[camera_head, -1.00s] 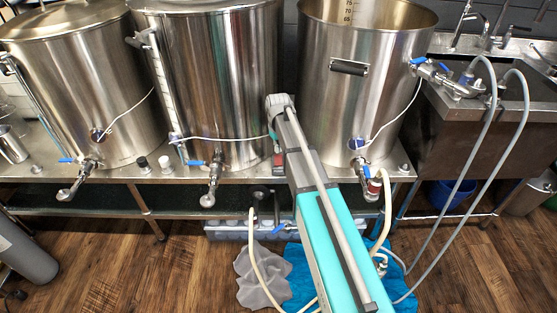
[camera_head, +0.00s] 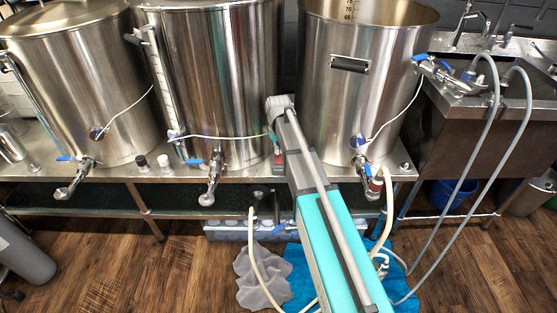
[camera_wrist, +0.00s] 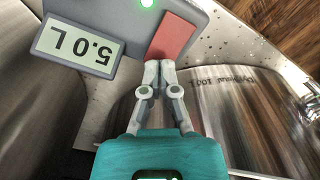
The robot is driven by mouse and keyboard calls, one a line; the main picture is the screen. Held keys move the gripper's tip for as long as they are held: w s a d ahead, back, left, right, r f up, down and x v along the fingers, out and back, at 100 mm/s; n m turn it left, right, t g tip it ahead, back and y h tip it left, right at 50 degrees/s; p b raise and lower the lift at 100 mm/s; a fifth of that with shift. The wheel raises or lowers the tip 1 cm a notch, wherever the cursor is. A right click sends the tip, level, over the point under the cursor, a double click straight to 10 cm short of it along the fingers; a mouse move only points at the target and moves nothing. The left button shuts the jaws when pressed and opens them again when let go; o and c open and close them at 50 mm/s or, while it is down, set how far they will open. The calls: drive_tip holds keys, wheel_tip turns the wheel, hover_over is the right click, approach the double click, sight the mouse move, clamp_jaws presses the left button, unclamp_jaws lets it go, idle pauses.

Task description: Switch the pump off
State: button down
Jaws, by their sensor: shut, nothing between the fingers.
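The pump's control box (camera_wrist: 110,20) shows in the wrist view as a grey box with a lit green lamp (camera_wrist: 147,3). Its display (camera_wrist: 77,48) reads 5.0 L, upside down in this view. A red switch (camera_wrist: 172,36) sits beside the display. My gripper (camera_wrist: 159,66) is shut and empty, its fingertips at the lower edge of the red switch. I cannot tell whether they touch it. In the head view a small red part (camera_head: 278,160) shows left of my arm, between the middle and right kettles; my arm hides most of that spot and the fingertips.
Steel kettles stand in a row: left (camera_head: 75,85), middle (camera_head: 215,85), right (camera_head: 360,100). They stand close on both sides of my arm, with valves and a white cable in front. Hoses hang at the right by the sink (camera_head: 470,125). The wooden floor is open at the left front.

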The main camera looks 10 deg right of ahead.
drive_tip(key=shift+f+b, duration=0.6)
drive_tip(key=shift+f, duration=0.1)
drive_tip(key=shift+r, duration=0.2)
wheel_tip(320, 180, up, 6)
drive_tip(key=p, duration=0.6)
drive_tip(key=shift+f, duration=0.1)
drive_tip(key=s+m, duration=0.4)
drive_tip(key=s, duration=2)
wheel_tip(320, 180, up, 24)
drive_tip(key=p, duration=2.4)
drive_tip(key=shift+r+p, duration=0.25)
drive_tip(key=shift+p, duration=0.05)
drive_tip(key=shift+s, duration=0.1)
